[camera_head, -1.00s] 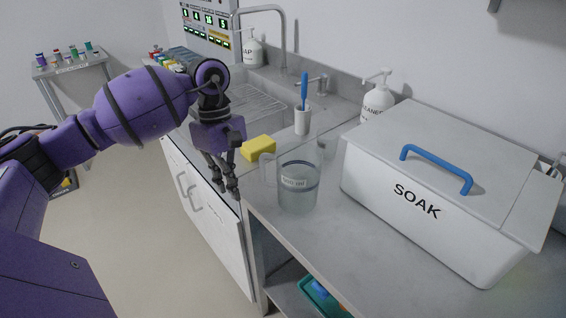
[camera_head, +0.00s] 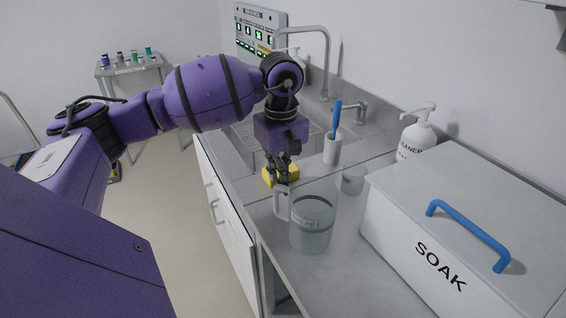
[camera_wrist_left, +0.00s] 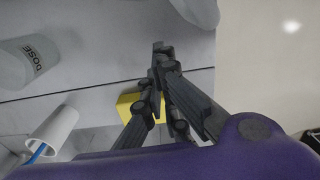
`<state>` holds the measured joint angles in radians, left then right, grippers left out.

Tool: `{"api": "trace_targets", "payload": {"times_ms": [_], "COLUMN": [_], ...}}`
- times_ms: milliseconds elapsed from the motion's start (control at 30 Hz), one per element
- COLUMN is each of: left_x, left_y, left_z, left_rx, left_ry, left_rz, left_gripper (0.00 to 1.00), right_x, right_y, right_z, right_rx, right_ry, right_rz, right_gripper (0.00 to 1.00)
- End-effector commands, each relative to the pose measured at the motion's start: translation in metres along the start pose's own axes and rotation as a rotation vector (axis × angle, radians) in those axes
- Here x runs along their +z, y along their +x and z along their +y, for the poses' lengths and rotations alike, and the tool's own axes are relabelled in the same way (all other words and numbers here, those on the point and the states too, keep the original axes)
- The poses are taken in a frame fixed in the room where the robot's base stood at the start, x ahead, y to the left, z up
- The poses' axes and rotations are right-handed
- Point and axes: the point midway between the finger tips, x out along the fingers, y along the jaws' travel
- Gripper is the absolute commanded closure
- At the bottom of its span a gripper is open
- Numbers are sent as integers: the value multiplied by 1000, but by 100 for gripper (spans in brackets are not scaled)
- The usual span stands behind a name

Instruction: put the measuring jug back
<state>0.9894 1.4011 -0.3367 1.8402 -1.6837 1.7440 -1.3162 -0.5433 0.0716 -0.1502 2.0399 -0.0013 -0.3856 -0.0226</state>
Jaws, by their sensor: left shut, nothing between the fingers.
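The measuring jug (camera_head: 313,228) is clear, with a label and a handle on its left side. It stands upright on the grey counter near the front edge. A pale rounded edge at the top of the left wrist view is probably the jug (camera_wrist_left: 198,9). My left gripper (camera_head: 285,181) points down just behind and left of the jug's handle, in front of the yellow sponge (camera_head: 270,176). Its fingertips (camera_wrist_left: 163,52) are together with nothing between them, apart from the jug in the wrist view. My right gripper is not in view.
A white SOAK box (camera_head: 470,235) with a blue handle stands right of the jug. A clear DOSE container (camera_wrist_left: 28,62) is behind the jug. A white cup (camera_head: 332,150) with a blue brush, a cleaner bottle (camera_head: 415,140) and the sink's tap (camera_head: 325,60) are farther back.

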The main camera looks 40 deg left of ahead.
Motion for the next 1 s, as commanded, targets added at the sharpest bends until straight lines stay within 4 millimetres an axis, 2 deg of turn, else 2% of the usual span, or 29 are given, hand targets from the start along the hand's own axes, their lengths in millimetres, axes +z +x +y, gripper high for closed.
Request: {"api": "trace_targets", "payload": {"times_ms": [33,167,300,500,1000], "left_x": [1,1,23,38,43], "left_y": [12,38,33,35,36], "left_z": [-1,-1,1,0,0], "left_rx": [-2,-1,5,3,2], "left_ry": [0,0,3,1,0], "left_rz": [-3,-3,0,1,1], "left_gripper": [100,100,100,100,100], "right_x": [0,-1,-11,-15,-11], "right_y": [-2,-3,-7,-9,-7], "right_z": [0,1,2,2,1], "right_rx": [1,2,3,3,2], "right_ry": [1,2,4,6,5], "right_rz": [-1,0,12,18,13], "right_gripper": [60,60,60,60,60]}}
